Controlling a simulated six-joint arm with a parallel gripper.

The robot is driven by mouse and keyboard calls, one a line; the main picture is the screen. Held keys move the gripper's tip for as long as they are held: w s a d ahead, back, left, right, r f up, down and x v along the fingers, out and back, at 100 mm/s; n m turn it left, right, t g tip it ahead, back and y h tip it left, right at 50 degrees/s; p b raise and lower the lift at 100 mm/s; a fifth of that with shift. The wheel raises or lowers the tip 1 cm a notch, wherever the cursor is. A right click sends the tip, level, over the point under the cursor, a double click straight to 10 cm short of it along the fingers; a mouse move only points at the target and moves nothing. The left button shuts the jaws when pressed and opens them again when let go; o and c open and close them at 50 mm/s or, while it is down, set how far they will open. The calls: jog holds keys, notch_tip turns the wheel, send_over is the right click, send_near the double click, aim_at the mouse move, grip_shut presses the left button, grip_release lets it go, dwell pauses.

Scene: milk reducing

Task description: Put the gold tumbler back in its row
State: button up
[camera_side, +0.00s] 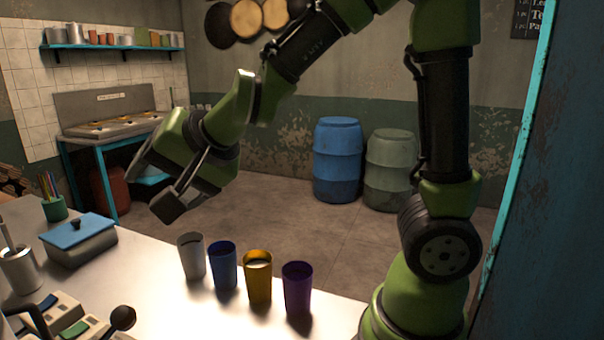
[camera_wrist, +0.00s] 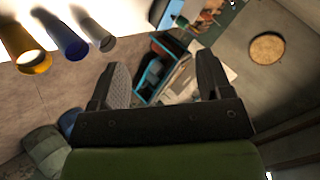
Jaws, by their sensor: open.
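The gold tumbler (camera_side: 257,277) stands upright on the bright table, in a row between the blue tumbler (camera_side: 223,266) and the purple tumbler (camera_side: 297,288). A grey-white tumbler (camera_side: 191,257) stands at the row's left end. Something pale shows inside the gold tumbler's mouth. My gripper (camera_side: 157,190) is open and empty, in the air up and left of the row, touching no tumbler. In the wrist view, the gold (camera_wrist: 26,50), blue (camera_wrist: 64,36) and grey-white (camera_wrist: 94,35) tumblers are at the upper left, outside my jaws (camera_wrist: 163,70); the purple one is not seen there.
A grey box with a blue lid (camera_side: 81,240) and a green cup of pencils (camera_side: 54,208) stand on the table's left. A control panel with black-knobbed levers (camera_side: 75,322) is at the front left. Blue (camera_side: 338,160) and green (camera_side: 390,170) barrels stand on the floor behind.

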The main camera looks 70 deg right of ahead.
jog(key=s+d+r+n+g, duration=0.1)
jog(key=s+n, duration=0.2)
jog(key=s, duration=0.6)
jog(key=s+d+r+n+g+y, duration=0.1)
jog(key=s+n+g, duration=0.1)
jog(key=s, duration=0.7)
jog(key=shift+d+r+n, duration=0.3)
jog(key=shift+r+n, duration=0.1)
jog(key=shift+n, duration=0.3)
